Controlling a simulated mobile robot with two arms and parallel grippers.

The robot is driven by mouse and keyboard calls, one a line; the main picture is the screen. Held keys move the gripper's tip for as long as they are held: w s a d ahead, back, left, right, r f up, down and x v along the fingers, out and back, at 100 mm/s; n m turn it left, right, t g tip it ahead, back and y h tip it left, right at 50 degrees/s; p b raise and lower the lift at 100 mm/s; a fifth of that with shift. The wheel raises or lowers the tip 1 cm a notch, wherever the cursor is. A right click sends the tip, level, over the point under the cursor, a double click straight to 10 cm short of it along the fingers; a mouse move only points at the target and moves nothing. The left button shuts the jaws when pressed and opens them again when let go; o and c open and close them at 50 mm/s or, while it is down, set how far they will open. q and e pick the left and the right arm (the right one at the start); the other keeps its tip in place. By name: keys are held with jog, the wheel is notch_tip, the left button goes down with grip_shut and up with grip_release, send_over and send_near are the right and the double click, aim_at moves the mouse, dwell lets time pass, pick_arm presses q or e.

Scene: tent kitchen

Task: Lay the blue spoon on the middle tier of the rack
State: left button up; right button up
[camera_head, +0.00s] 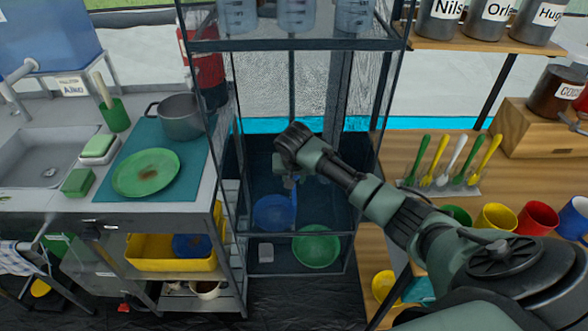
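The rack (290,272) is a tall, dark-framed shelf with clear sides in the middle of the view. My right gripper (287,178) reaches into it from the right, at middle height; its fingers are small and dark here. A narrow blue strip, which looks like the blue spoon (294,196), shows just below the fingers, beside a blue bowl (270,213). I cannot tell whether the fingers grip it or whether it touches a tier. A green bowl (317,247) sits lower in the rack. My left gripper is not in view.
Clear measuring jugs (296,14) stand on the rack's top. A holder (440,187) with green, yellow and white spoons stands on the wooden shelf at right, near coloured cups (497,217). At left, a counter holds a green plate (146,172) and a pot (181,117).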

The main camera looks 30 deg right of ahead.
jog(key=v, duration=0.8)
jog(key=shift+r+p, duration=0.3)
jog(key=shift+s+a+f, duration=0.1)
